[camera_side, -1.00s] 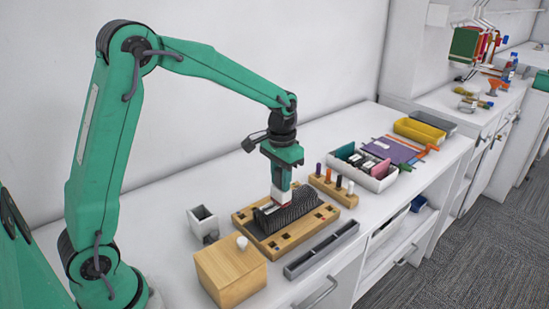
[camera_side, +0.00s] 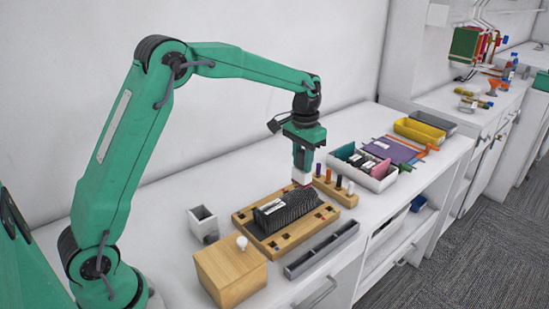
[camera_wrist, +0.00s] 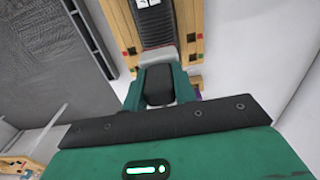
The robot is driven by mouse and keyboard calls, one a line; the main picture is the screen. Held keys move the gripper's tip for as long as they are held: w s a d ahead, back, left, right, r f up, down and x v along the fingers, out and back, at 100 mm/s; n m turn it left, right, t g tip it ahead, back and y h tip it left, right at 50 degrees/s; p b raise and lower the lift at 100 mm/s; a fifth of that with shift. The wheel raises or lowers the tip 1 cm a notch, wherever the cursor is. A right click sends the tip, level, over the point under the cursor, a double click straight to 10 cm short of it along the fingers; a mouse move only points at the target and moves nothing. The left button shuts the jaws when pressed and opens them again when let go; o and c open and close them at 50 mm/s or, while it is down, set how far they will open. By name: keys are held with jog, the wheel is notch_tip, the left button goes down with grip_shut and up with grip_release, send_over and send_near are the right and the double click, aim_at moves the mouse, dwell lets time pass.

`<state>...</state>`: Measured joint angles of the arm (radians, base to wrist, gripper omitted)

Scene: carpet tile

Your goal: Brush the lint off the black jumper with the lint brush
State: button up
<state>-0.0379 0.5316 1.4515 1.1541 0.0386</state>
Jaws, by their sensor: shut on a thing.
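The black jumper (camera_side: 287,213) shows as a dark, ribbed bundle with a white label at its left end. It lies on a wooden board (camera_side: 243,222) with small coloured squares. My gripper (camera_side: 302,167) is over the board's far right edge, beyond the jumper. It is shut on a small white and red thing, apparently the lint brush (camera_side: 301,178), pointing down. I cannot tell whether the brush touches the board. In the wrist view, the brush (camera_wrist: 160,57) is a pale and reddish strip beyond the fingers, with the ribbed jumper (camera_wrist: 156,22) ahead. Lint cannot be made out.
A wooden rack of pens (camera_side: 338,190) stands close right of my gripper. A white organiser (camera_side: 366,174) stands farther right.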

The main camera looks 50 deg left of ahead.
jog(key=shift+r, duration=2.8)
